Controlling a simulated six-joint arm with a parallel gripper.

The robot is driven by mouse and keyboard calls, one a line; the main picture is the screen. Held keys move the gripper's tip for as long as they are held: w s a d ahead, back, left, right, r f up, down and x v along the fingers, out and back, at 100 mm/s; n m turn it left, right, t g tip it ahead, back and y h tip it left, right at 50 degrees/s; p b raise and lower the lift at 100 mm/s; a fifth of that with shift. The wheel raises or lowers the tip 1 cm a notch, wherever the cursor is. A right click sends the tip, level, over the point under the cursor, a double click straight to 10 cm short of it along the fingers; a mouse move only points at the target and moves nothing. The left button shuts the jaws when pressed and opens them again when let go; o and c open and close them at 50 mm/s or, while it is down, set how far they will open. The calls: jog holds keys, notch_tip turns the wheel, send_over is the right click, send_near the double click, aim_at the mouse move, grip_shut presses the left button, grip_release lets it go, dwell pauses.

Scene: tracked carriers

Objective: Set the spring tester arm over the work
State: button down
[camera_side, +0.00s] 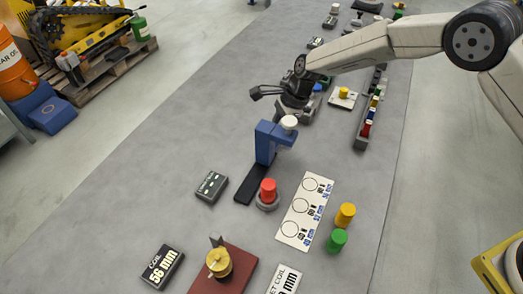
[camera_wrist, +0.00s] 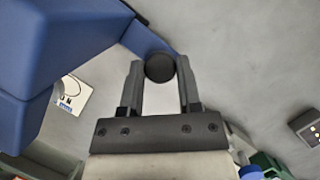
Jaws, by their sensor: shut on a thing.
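The blue spring tester (camera_side: 266,143) stands upright on a dark flat base strip (camera_side: 247,190) in the side view. Its blue upper part reaches right, with a white cap (camera_side: 289,121) at its end. In the wrist view a large blue body (camera_wrist: 60,45) fills the upper left, and a blue bar runs to a black round knob (camera_wrist: 160,67). My gripper (camera_wrist: 160,80) is shut on this knob; in the side view it (camera_side: 293,108) is just behind the tester's head. A red cylinder (camera_side: 268,187) sits on a grey round seat beside the base strip, apart from the head.
A white card with circles (camera_side: 305,210) lies right of the red cylinder, with yellow (camera_side: 345,215) and green (camera_side: 337,240) cylinders beyond. A dark box (camera_side: 211,187) lies left. A brass device (camera_side: 218,263) on a brown plate stands in front. A long rack (camera_side: 370,115) is behind right.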

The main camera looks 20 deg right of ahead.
aim_at(273, 133)
jog(key=s+a, duration=0.7)
jog(key=shift+s+a, duration=0.2)
jog(key=shift+s, duration=0.05)
dwell(0.3)
jog(key=shift+c, duration=1.6)
grip_release()
jog(key=shift+w+r, duration=0.1)
jog(key=shift+d+r, duration=0.2)
jog(key=shift+r, duration=0.15)
jog(key=shift+v, duration=3.4)
